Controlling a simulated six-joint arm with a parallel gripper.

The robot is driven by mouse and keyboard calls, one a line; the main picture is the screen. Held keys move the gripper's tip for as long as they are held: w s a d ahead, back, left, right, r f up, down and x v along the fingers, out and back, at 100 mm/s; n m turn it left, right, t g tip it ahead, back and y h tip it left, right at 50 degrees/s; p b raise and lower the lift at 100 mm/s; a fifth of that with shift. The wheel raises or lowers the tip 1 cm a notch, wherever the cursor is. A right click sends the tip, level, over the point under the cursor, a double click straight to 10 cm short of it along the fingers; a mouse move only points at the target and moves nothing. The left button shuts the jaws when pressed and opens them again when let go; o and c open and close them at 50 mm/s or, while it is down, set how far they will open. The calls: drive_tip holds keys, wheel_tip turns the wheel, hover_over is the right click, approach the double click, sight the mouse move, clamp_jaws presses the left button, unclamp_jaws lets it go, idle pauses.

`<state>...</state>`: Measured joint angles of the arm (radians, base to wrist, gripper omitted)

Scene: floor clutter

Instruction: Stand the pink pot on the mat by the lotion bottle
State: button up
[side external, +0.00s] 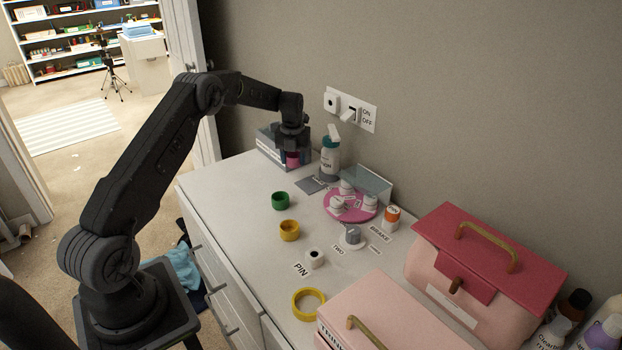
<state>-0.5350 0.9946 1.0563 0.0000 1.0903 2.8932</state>
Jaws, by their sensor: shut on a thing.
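The pink pot (293,158) is small and mostly hidden by my gripper (293,153), which is shut on it near the back left of the white counter. Whether the pot touches the counter I cannot tell. A small dark grey mat (309,185) lies flat on the counter, to the right of the pot and nearer the camera. The lotion bottle (330,159), white with a teal collar and a pump top, stands upright just behind and right of the mat.
A grey box (268,150) is just behind my gripper. A pink turntable (350,214) with white jars sits right of the mat. A green ring-shaped pot (280,201) and a yellow one (290,231) stand in front. A red-lidded pink box (483,255) is far right.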

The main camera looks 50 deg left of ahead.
hover_over(311, 185)
wheel_tip(311, 185, down, 3)
drive_tip(key=shift+w+f, duration=0.1)
drive_tip(key=shift+f, duration=1.95)
drive_tip(key=shift+f, duration=0.2)
drive_tip(key=o, duration=1)
drive_tip(key=shift+c, duration=0.2)
wheel_tip(311, 185, up, 12)
drive_tip(key=shift+r, duration=0.2)
drive_tip(key=shift+r, duration=0.1)
